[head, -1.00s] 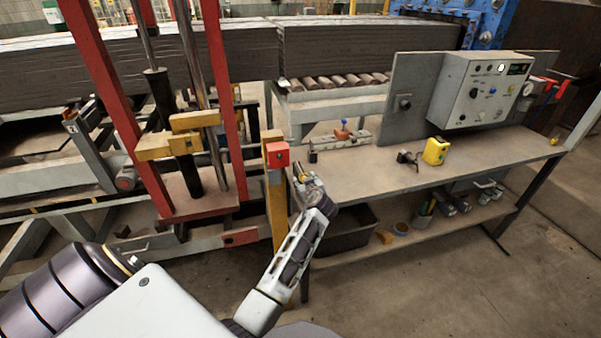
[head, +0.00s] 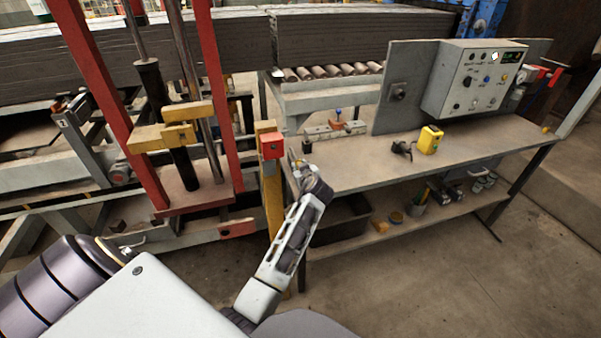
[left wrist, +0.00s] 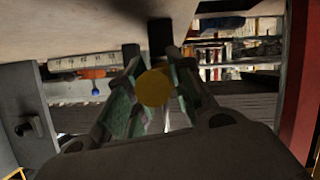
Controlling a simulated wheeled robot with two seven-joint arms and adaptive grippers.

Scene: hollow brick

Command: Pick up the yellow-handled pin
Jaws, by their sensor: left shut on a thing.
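My left gripper (head: 298,162) is at the left end of the workbench, just right of a red box on a yellow post. In the left wrist view the round yellow handle of the pin (left wrist: 154,88) sits between the two fingers (left wrist: 153,92), and they are shut on it. The pin's shaft is mostly hidden there; a dark bar shows just above the handle, but I cannot tell if it belongs to the pin. In the head view the pin is too small to make out clearly. My right gripper is not in view.
The workbench (head: 350,173) bears a yellow box (head: 429,140) and a grey control box (head: 475,82). The red box (head: 271,146) and yellow post (head: 272,205) stand close to my gripper. A red press frame (head: 100,105) is at left. Open floor lies at right.

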